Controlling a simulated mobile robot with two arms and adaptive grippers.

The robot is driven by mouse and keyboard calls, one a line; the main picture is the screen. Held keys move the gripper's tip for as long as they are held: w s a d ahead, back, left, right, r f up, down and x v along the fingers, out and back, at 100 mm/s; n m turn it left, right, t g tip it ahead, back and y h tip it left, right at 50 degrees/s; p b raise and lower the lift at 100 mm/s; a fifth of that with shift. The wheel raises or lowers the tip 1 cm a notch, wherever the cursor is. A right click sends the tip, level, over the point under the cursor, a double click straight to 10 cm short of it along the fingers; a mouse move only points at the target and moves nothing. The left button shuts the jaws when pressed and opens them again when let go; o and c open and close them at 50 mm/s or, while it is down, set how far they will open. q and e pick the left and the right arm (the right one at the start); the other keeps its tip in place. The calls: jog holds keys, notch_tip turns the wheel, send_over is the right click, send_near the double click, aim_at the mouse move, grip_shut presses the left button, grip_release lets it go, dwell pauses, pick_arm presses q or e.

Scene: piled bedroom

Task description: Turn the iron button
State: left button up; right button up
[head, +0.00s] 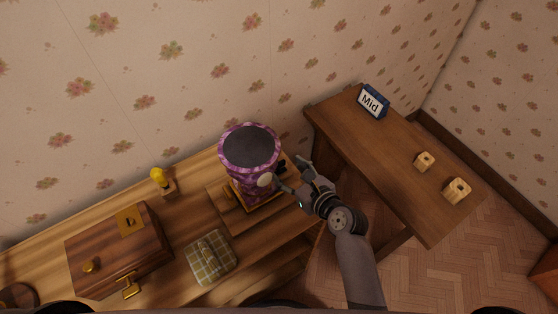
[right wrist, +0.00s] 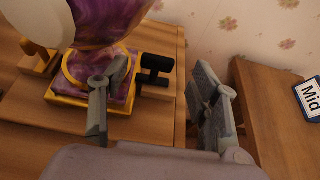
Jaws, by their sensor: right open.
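A purple marbled cylinder with a dark grey top (head: 250,146) stands on a gold base on the wooden table. A small black knob (right wrist: 155,68), which looks like the iron button, sticks out from the base's right side; in the head view it is a dark spot (head: 281,168) by my fingertips. A pale round disc (head: 265,180) is on the cylinder's front. My right gripper (head: 289,172) is open, and also shows in the right wrist view (right wrist: 161,82). The knob appears between its fingers, beyond their tips or level with them; contact cannot be told. My left gripper is out of view.
A wooden box (head: 110,262), a plaid pouch (head: 210,258) and a yellow-topped piece (head: 160,178) are left of the cylinder. A second table (head: 380,150) at right holds a "Mid" sign (head: 373,101) and two wooden blocks (head: 425,161). A gap separates the tables.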

aim_at(280, 164)
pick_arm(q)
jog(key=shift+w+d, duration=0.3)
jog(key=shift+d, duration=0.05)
pick_arm(e)
jog(key=x, duration=0.6)
jog(key=shift+a, duration=0.1)
jog(key=c, duration=1.2)
jog(key=shift+o, duration=0.2)
